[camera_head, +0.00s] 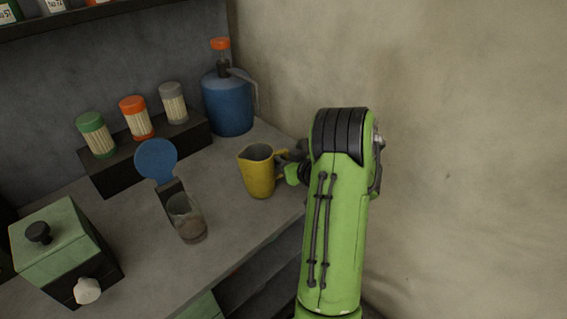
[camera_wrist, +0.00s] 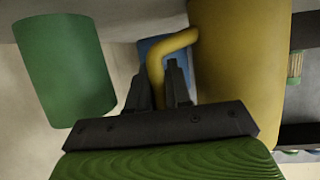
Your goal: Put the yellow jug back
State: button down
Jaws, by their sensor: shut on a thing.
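The yellow jug (camera_head: 257,175) is upright at the right part of the counter, near its front edge, with its handle to the right. I cannot tell whether its base touches the counter. My gripper (camera_head: 287,157) is at the handle side, partly hidden by my green arm. In the wrist view the jug (camera_wrist: 240,70) fills the right side, and my gripper's fingers (camera_wrist: 160,88) are shut on its curved handle. The jug's body is right of the fingers there.
A blue jug with an orange cap (camera_head: 228,103) stands behind, by the wall corner. Left are a glass (camera_head: 187,222), a blue round paddle-like thing (camera_head: 156,160), a dark step with several jars (camera_head: 150,153) and a green-topped box (camera_head: 58,245). Counter between glass and yellow jug is clear.

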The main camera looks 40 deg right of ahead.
jog(key=shift+f+b, duration=0.15)
jog(key=shift+b, duration=0.15)
jog(key=c, duration=1.1)
grip_release()
jog(key=shift+o, duration=0.2)
jog(key=shift+p, duration=0.3)
jog(key=v, duration=1.2)
jog(key=w+a+r+n+g+y, duration=0.1)
jog(key=a+r+n+g+y, duration=0.1)
jog(key=a, duration=0.7)
jog(key=w+a+r+n+g+y, duration=0.1)
jog(key=a+n+g+y, duration=0.15)
jog(key=a, duration=0.75)
jog(key=s+a+r+m+g+h, duration=0.1)
jog(key=s+a+r, duration=0.1)
jog(key=s+a, duration=0.2)
jog(key=s+a+r+m+g+h, duration=0.2)
jog(key=s+a, duration=0.2)
jog(key=s, duration=0.6)
jog(key=shift+s+a, duration=0.25)
jog(key=shift+a, duration=0.05)
